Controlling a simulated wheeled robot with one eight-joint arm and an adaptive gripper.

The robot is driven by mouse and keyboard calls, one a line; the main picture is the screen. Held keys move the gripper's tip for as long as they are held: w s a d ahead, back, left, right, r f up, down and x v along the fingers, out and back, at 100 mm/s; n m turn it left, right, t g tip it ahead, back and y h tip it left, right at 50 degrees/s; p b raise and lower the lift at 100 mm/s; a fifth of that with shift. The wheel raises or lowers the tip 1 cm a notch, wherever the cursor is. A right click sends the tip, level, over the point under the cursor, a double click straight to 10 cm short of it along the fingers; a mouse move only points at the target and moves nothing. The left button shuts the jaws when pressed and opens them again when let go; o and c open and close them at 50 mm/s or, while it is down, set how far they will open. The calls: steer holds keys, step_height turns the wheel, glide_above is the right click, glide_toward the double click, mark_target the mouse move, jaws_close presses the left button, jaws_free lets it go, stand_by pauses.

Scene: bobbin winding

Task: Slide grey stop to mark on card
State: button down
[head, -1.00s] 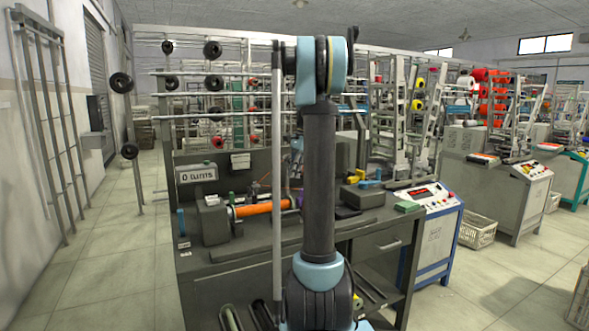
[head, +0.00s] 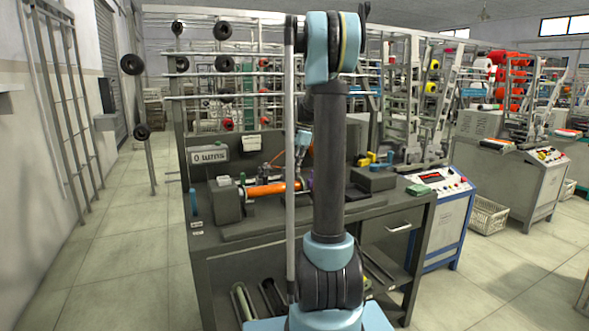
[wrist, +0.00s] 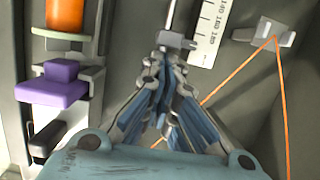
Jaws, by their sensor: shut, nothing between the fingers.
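The grey stop (wrist: 177,40) is a small block on a thin rod, at the upper middle of the wrist view. The white card (wrist: 207,32) with a printed scale stands just right of it; numbers such as 140, 160 and 180 show. My gripper (wrist: 168,62) is shut and empty. Its fingertips are close to the near side of the stop; I cannot tell if they touch. Which mark on the card counts is not clear here. In the head view my arm hides part of the bench, and the stop cannot be made out.
An orange bobbin (wrist: 65,14) and a purple block (wrist: 50,85) lie to the left. An orange thread runs from a metal guide (wrist: 272,34) and passes close by my gripper. The bench (head: 250,262) carries a sign reading 0 turns (head: 208,155).

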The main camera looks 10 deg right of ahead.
steer(key=shift+a, duration=0.1)
steer(key=shift+s+a, duration=0.2)
steer(key=shift+a, duration=0.5)
steer(key=w+d+r, duration=0.2)
steer(key=d+r, duration=0.5)
steer(key=r, duration=0.3)
steer(key=shift+s+a+f, duration=0.3)
steer(key=shift+a+f, duration=0.8)
steer(key=shift+f, duration=0.6)
steer(key=shift+s+a+f, duration=0.3)
steer(key=shift+a+f, duration=0.75)
steer(key=shift+f, duration=0.6)
steer(key=shift+s+a+f, duration=0.3)
steer(key=shift+a+f, duration=0.8)
steer(key=shift+f, duration=0.6)
